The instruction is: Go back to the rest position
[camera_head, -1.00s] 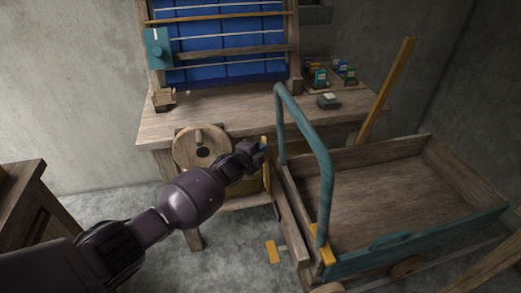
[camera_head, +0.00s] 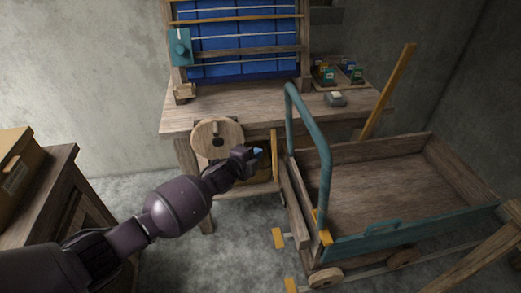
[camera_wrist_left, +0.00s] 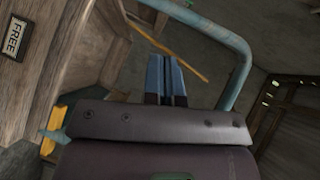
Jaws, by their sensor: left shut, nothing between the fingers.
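My left arm comes in from the lower left in the head view. Its gripper (camera_head: 258,152) is in front of the loom's table, just right of the round wooden wheel (camera_head: 217,138) and left of the teal cart handle (camera_head: 322,160). In the left wrist view the two blue fingers of the left gripper (camera_wrist_left: 166,76) lie together, shut with nothing between them. The wooden handloom (camera_head: 235,55) with blue cloth stands on the table (camera_head: 240,107). My right gripper is not in view.
A wooden cart (camera_head: 390,187) with teal trim stands at the right, close to the gripper. A dark wooden cabinet (camera_head: 60,195) with a box (camera_head: 15,170) on it is at the left. Grey floor shows below the arm.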

